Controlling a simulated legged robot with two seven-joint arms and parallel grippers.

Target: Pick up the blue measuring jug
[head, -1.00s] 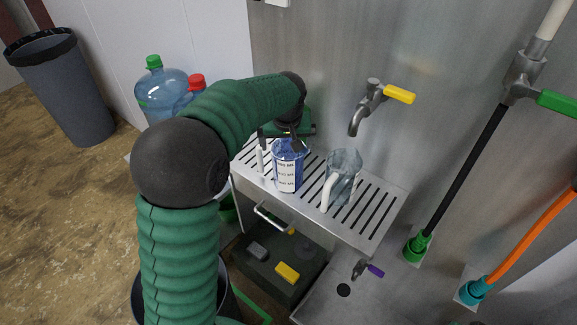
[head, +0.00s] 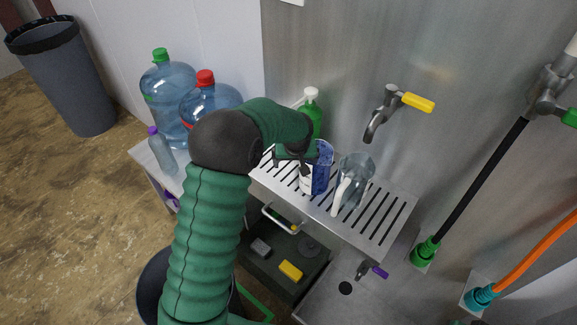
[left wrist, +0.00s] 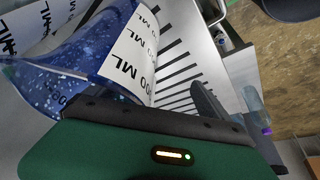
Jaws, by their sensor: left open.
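The blue measuring jug (head: 321,171), translucent with a white label, stands on the slotted metal shelf (head: 377,235) in the head view. It also shows large at the upper left of the left wrist view (left wrist: 72,78), its label reading "ML". My left gripper (head: 291,160) is open at the jug's left side and partly covers it. One dark finger shows to the right of the jug in the left wrist view; the other is not clear there. I cannot tell whether the gripper touches the jug. My right gripper is not in view.
A clear jug (head: 352,183) with a white handle stands close on the blue jug's right. A yellow-handled tap (head: 390,106) hangs above. A green soap bottle (head: 312,110) stands behind. Large water bottles (head: 168,103) and a small purple-capped bottle (head: 162,152) stand at left.

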